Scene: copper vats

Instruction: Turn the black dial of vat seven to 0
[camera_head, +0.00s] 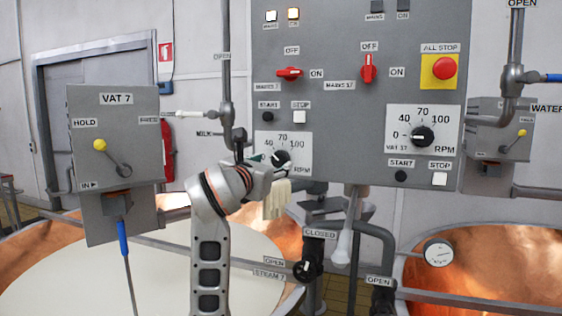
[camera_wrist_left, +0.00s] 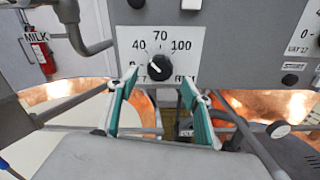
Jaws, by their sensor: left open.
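The black dial (camera_head: 281,158) sits on a white scale plate at the lower left of the grey panel. The wrist view also shows the dial (camera_wrist_left: 160,68), with 40, 70 and 100 above it. A small white mark shows on its face; its exact reading is unclear. My left gripper (camera_head: 266,163) is in front of the plate, its teal fingers open and empty. In the left wrist view the fingertips (camera_wrist_left: 159,84) stand left and right of the dial, slightly below it. Whether they touch the panel is unclear. My right gripper is not in view.
A similar dial for vat 17 (camera_head: 422,136) is further right. Red switches (camera_head: 368,68) and a red all-stop button (camera_head: 444,68) sit above. A VAT 7 box (camera_head: 118,140) with a lever is at left. Pipes and a valve (camera_head: 308,270) lie below.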

